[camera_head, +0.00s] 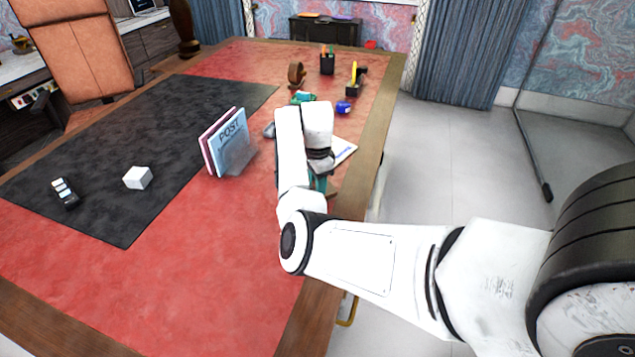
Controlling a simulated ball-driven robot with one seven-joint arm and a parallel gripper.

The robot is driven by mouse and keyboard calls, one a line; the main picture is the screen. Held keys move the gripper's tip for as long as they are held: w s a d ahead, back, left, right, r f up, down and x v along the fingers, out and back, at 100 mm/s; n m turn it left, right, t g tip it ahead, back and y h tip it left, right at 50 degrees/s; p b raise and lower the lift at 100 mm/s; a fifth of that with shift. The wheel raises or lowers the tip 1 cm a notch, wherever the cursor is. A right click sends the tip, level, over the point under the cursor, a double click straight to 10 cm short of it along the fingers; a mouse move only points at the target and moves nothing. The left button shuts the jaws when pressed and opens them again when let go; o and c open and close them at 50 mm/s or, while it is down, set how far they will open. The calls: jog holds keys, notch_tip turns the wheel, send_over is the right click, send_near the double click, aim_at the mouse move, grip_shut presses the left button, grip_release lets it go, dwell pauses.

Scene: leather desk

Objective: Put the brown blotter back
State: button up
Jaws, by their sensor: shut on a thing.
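My gripper (320,165) points down over the right part of the red desk top, and my own arm hides most of its fingers. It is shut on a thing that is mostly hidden. A small brown piece (333,192) shows just below it and looks like part of the brown blotter. A teal thing (320,183) shows right beside this piece; I cannot tell whether they touch. I cannot make out the blotter's full shape or whether it touches the desk.
The red desk (230,290) carries a dark mat (95,170) with a white cube (137,177). A letter holder marked POST (232,130) stands left of my gripper. Beyond are a brown round item (296,73), a pen cup (327,62) and a blue item (343,107). The near red area is clear.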

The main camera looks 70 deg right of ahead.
jog(key=shift+f, duration=0.1)
jog(key=o, duration=1)
notch_tip(320, 180, up, 12)
jog(key=shift+b, duration=0.3)
jog(key=shift+s, duration=0.1)
